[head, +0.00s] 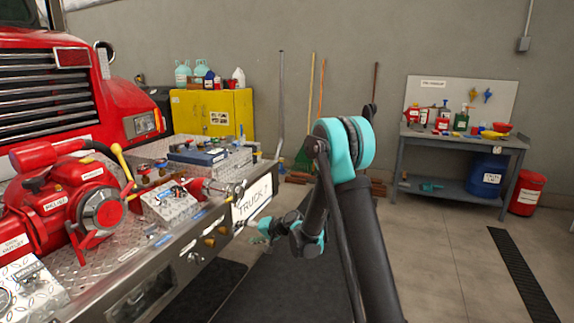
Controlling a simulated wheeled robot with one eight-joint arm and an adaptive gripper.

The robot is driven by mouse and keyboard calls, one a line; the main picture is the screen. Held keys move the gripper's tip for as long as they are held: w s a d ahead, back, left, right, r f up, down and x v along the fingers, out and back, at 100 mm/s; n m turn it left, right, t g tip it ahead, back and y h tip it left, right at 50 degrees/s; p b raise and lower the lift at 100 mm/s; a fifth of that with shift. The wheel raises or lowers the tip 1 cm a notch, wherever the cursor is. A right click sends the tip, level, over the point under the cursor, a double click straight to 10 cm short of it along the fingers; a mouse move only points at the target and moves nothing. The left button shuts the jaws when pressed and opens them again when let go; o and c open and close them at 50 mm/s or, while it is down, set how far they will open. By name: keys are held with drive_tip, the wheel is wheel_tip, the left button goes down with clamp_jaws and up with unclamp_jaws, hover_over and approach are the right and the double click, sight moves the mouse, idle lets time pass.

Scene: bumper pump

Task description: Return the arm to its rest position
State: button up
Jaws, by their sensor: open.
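My arm (318,195) rises in the middle of the head view, with its black and teal elbow high and its forearm folded down. My gripper (256,224) is small at the end of the wrist and points left toward the truck's bumper edge, near the "TRUCK 7" plate (251,199). It is open, and I see nothing held in it. Whether its tips touch the bumper cannot be told from this view.
The red truck's bumper deck (95,255) with a red pump (75,200) fills the left. A yellow cabinet (213,117) and brooms (310,110) stand behind. A grey workbench (455,140), blue drum (486,176) and red bin (527,192) are right.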

drive_tip(key=s+d+r+h, duration=0.35)
drive_tip(key=s+d, duration=0.35)
drive_tip(key=d, duration=0.3)
drive_tip(key=s+d+f+g+h, duration=0.1)
drive_tip(key=s+d+h, duration=0.6)
drive_tip(key=s+d, duration=1.8)
drive_tip(key=s+f, duration=0.1)
drive_tip(key=s, duration=0.2)
drive_tip(key=shift+d+n+g+h, duration=0.15)
drive_tip(key=shift+n+g+h, duration=0.15)
drive_tip(key=shift+g+h, duration=0.1)
